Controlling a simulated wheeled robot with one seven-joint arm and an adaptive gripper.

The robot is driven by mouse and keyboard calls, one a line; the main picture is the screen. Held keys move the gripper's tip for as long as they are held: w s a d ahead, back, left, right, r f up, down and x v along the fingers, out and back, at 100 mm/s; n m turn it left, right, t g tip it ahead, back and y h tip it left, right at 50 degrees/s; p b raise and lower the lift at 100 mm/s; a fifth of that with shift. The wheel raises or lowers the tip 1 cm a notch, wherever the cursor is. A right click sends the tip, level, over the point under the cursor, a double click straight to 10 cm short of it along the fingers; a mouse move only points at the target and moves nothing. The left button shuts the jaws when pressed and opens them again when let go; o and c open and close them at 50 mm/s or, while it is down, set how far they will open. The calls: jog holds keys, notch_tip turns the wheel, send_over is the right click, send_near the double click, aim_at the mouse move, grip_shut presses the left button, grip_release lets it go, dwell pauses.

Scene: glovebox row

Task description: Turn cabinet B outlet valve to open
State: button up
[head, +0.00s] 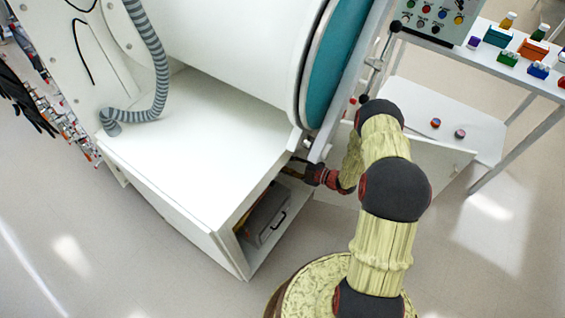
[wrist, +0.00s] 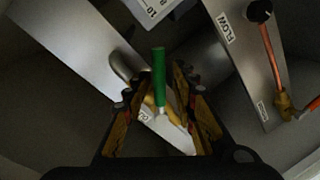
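In the wrist view a green lever handle (wrist: 159,80) stands upright in the picture, between the fingers of my gripper (wrist: 160,90). The fingers are spread on both sides of it with gaps, so the gripper is open around the lever and not closed on it. The lever's lower end meets pale metal; a small label beside it is only partly readable. I cannot read which cabinet it belongs to. In the head view my gripper (head: 294,169) reaches under the large white cylinder, beside the cabinet's open front; the lever is hidden there.
In the head view a white cabinet (head: 200,145) holds a grey case (head: 266,214); a side table (head: 440,115) stands right.

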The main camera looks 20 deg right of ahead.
jog(key=v, duration=0.8)
jog(key=shift+f, duration=0.1)
